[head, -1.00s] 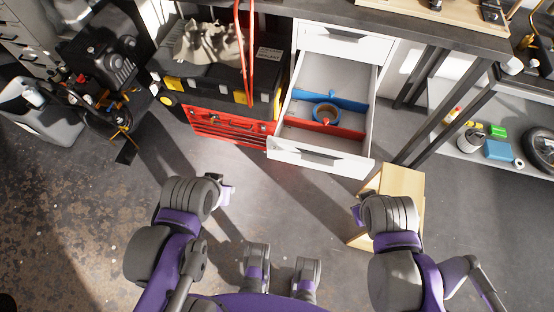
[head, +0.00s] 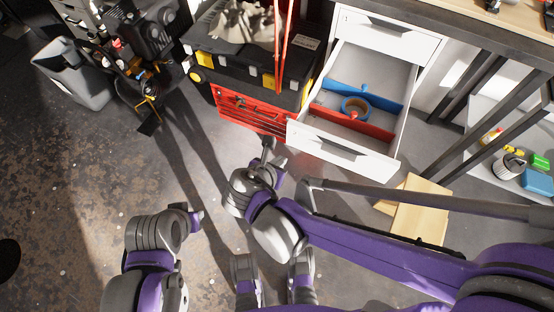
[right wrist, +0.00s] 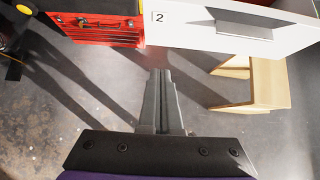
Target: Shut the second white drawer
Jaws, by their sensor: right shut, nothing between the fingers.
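The white drawer (head: 342,150) is pulled well out of its cabinet under the bench. Its front bears a "2" in the right wrist view (right wrist: 240,32). Inside are a blue divider, a red divider and a blue tape roll (head: 355,107). Another white drawer front (head: 385,35) above it is closed. My right gripper (head: 268,148) is shut and empty, just left of the drawer front's left end in the head view. In the right wrist view its fingers (right wrist: 160,85) point toward the drawer front, with floor showing between. My left gripper (head: 195,215) is low at left; its fingers are unclear.
A red tool chest (head: 250,110) with a black-and-yellow toolbox stands directly left of the drawer. A wooden step stool (head: 420,215) stands on the floor at right, near the bench legs. A grey bin (head: 75,75) is far left. The floor before the drawer is mostly clear.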

